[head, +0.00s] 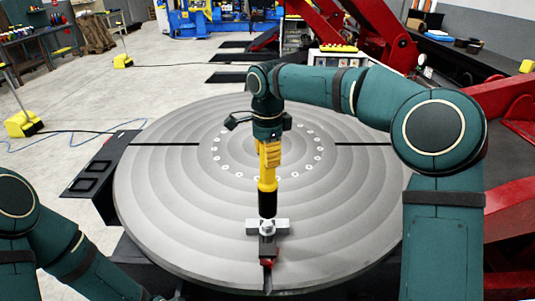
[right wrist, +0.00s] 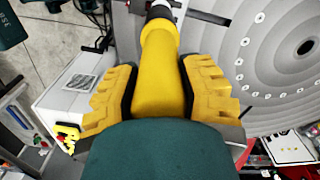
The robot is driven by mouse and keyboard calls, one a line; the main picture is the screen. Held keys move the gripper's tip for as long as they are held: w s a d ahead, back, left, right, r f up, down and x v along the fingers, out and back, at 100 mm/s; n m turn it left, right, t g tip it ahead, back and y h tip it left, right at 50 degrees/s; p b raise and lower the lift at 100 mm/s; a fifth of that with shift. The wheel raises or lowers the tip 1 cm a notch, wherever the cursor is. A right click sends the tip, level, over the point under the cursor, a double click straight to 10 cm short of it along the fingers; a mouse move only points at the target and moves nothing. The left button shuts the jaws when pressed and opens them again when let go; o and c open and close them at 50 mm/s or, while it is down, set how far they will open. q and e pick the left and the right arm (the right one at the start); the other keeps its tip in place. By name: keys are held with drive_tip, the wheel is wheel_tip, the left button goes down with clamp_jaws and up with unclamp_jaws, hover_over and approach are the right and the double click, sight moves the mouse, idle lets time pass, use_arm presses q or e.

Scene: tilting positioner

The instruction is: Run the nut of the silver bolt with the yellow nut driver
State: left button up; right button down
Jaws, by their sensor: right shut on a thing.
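The yellow nut driver (head: 267,180) stands upright over the near part of the round grey table, its black socket end pointing down. My right gripper (head: 268,150) is shut on its upper body. In the right wrist view the yellow driver (right wrist: 160,75) lies between the two finger pads. The silver bolt (head: 267,228) with its nut is directly below the socket, at a pale cross-bar clamp. The socket's lower end is at or just above the nut; I cannot tell whether it touches. My left arm is at the lower left; its gripper is out of view.
The round grey positioner table (head: 160,190) has a ring of holes and dark radial slots. A dark block with a red part (head: 267,262) is in front of the bolt. Red machine arms (head: 385,30) rise at the back right. The rest of the disc is clear.

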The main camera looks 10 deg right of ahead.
drive_tip(key=shift+w+f, duration=0.1)
drive_tip(key=shift+f, duration=0.1)
drive_tip(key=shift+f+b, duration=1.6)
drive_tip(key=shift+f, duration=0.5)
drive_tip(key=m, duration=0.5)
drive_tip(key=shift+a+m+b, duration=0.1)
drive_tip(key=shift+m+b, duration=0.2)
drive_tip(key=shift+b, duration=0.05)
drive_tip(key=m, duration=0.6)
drive_tip(key=shift+m, duration=0.3)
drive_tip(key=shift+f, duration=0.15)
